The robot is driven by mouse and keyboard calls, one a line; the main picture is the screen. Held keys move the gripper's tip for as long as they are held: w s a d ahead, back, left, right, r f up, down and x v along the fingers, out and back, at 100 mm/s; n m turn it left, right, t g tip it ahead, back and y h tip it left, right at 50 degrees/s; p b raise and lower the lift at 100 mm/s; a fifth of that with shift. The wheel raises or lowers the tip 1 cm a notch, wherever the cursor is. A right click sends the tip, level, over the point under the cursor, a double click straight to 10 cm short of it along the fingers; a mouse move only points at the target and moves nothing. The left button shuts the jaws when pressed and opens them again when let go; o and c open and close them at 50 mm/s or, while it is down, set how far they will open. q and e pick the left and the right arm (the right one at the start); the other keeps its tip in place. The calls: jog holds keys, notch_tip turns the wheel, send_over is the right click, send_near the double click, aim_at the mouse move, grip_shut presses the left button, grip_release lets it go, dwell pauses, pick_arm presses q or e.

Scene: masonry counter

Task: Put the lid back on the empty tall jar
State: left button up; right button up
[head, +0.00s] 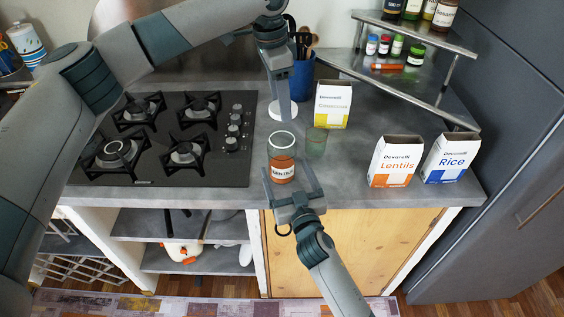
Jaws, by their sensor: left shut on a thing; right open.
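My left gripper (283,98) points down over the counter and is shut on a round white lid (285,112). The lid is behind the jars in the picture. A jar (282,166) with a pale rim and a label that seems to read "Lentils" stands upright near the front edge, uncovered; its lower part looks orange-red. A greenish clear glass vessel (316,145) stands just right of it, seemingly empty and uncovered. My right gripper (291,178) is open at the front edge, its fingers spread near the labelled jar; I cannot tell whether they touch it.
A yellow-and-white carton (332,105) stands behind the glass vessel. Lentils (394,162) and Rice (448,160) boxes stand at right. A blue utensil holder (302,78) is behind, a gas hob (165,140) at left, a spice shelf (400,65) at back right. Counter before the boxes is clear.

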jog(key=x, duration=0.8)
jog(key=shift+f, duration=0.1)
jog(key=c, duration=1.6)
pick_arm(q)
send_over(281, 135)
jog(key=shift+a+f, duration=0.2)
jog(key=shift+f, duration=2.3)
jog(key=shift+f, duration=0.1)
jog(key=shift+f, duration=0.8)
jog(key=shift+f, duration=0.55)
pick_arm(e)
grip_shut()
pick_arm(q)
jog(key=shift+m, duration=0.3)
